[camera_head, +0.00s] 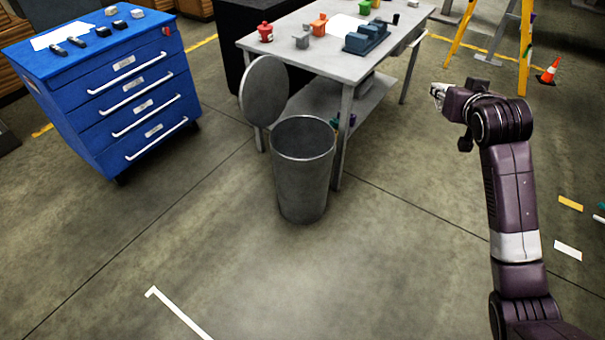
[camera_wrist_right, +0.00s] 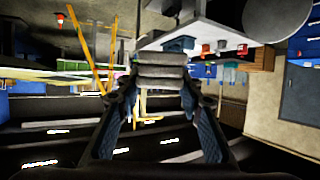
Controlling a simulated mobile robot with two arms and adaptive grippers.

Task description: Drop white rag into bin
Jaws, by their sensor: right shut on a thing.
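The grey metal bin (camera_head: 302,180) stands on the floor in front of the table, and its mouth is open. Its round lid (camera_head: 264,93) is raised behind it at the left. The lid also shows at the top right of the right wrist view (camera_wrist_right: 276,18). My right gripper (camera_head: 437,95) is well to the right of the bin, above the floor. In the right wrist view it is shut on the folded, greyish-white rag (camera_wrist_right: 161,72). In the head view the rag is too small to make out clearly. My left gripper is not in view.
The grey worktable (camera_head: 310,47) with small parts stands just behind the bin. A blue drawer cabinet (camera_head: 120,95) is at the left. A yellow ladder (camera_head: 462,35) and an orange cone (camera_head: 549,71) are at the back right. The floor between gripper and bin is clear.

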